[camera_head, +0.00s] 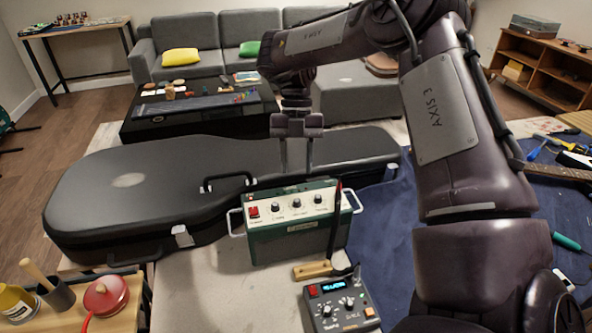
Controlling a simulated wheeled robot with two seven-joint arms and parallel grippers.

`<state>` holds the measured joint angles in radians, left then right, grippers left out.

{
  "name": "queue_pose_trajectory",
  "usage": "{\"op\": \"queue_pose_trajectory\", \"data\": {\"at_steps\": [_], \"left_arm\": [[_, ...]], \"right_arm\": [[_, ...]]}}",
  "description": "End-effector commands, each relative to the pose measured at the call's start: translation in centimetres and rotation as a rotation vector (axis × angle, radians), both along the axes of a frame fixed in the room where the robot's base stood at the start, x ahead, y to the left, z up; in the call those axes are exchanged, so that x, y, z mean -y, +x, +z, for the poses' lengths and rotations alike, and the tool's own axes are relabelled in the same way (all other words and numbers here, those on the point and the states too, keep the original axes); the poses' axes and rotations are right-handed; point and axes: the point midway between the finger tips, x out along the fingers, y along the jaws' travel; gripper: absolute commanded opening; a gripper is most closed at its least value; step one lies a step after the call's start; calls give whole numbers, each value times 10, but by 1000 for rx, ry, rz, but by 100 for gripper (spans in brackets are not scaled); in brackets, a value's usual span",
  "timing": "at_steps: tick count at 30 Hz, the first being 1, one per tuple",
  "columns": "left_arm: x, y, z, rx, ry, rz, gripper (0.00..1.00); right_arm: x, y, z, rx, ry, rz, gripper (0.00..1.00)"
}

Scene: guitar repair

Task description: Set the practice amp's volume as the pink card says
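The practice amp appears to be the green box (297,243) with a pale control panel, metal side handles, a red switch (253,211) and several dark knobs, including a middle one (297,202) and a right one (318,199). The knob labels are too small to read surely. My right gripper (297,172) points down over the amp's back edge. Its two fingers are apart with nothing between them, and they look clear of the knobs. I see no pink card. My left gripper is out of view.
A black guitar case (130,190) lies behind the amp. A dark unit with a blue display (342,305) and a wooden block (312,270) stand in front. A blue mat (383,235) lies to the right, partly behind my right arm. Bare tabletop (215,290) shows at left.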

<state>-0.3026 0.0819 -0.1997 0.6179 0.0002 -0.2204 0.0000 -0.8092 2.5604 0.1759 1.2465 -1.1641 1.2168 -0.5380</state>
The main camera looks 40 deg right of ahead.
Motion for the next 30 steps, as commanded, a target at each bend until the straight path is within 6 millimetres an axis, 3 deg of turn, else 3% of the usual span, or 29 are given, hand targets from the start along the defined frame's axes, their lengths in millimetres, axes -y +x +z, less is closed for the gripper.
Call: {"op": "queue_pose_trajectory", "data": {"at_steps": [5, 10, 18, 26, 30], "left_arm": [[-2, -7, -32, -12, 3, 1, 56], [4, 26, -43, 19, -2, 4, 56], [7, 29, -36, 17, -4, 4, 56], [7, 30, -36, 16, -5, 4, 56], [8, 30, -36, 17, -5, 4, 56]], "right_arm": [[-5, -6, -27, 1, 1, 1, 39], [-12, -13, -48, 0, 1, 0, 39], [-18, -20, -65, 0, 1, 0, 39], [-19, -20, -67, 0, 0, -1, 39], [-19, -20, -66, 0, 0, -1, 23]]}}
